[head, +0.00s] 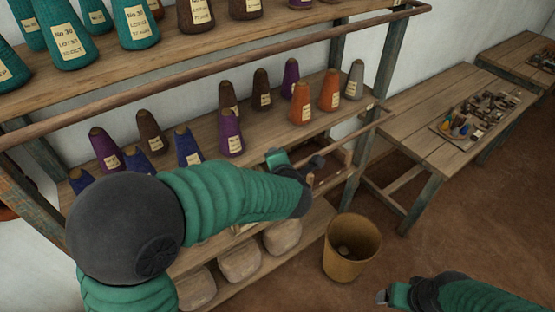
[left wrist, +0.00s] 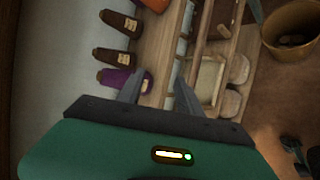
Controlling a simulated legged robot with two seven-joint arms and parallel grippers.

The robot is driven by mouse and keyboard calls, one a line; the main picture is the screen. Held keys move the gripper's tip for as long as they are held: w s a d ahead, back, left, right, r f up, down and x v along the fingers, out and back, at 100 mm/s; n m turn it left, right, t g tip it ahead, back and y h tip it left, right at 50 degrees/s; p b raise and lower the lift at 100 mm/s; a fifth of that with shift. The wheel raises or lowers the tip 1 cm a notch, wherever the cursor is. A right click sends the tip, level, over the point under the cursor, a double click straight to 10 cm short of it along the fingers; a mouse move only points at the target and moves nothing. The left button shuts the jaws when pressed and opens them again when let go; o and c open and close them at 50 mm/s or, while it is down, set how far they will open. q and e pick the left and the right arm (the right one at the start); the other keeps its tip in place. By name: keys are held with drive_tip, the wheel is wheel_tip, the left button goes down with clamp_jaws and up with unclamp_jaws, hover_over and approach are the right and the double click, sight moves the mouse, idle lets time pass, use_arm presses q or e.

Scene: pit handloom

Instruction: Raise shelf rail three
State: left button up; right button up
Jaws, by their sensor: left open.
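The wooden shelf rack has a long front rail (head: 215,80) at the upper shelf and a lower rail (head: 375,124) along the middle shelf, partly hidden by my left arm. I cannot tell which is rail three. My left gripper (head: 316,163) is at the rack's front, near the lower rails. In the left wrist view its fingers (left wrist: 158,80) are apart, with shelf wood beyond them; contact with a rail cannot be told. My right gripper (head: 382,297) is at the bottom right, away from the rack; its jaw state is unclear.
Labelled yarn cones (head: 300,103) stand on the shelves. Pale rounded bundles (head: 283,238) lie on the bottom shelf. A round bin (head: 352,250) stands on the floor in front of the rack. A wooden table (head: 420,138) with small items is at right.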

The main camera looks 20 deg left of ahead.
use_arm(q)
drive_tip(key=shift+v, duration=0.8)
drive_tip(key=b+v, duration=0.1)
drive_tip(key=v, duration=1.5)
drive_tip(key=shift+s+r, duration=0.15)
drive_tip(key=shift+s, duration=0.1)
drive_tip(key=shift+w, duration=0.1)
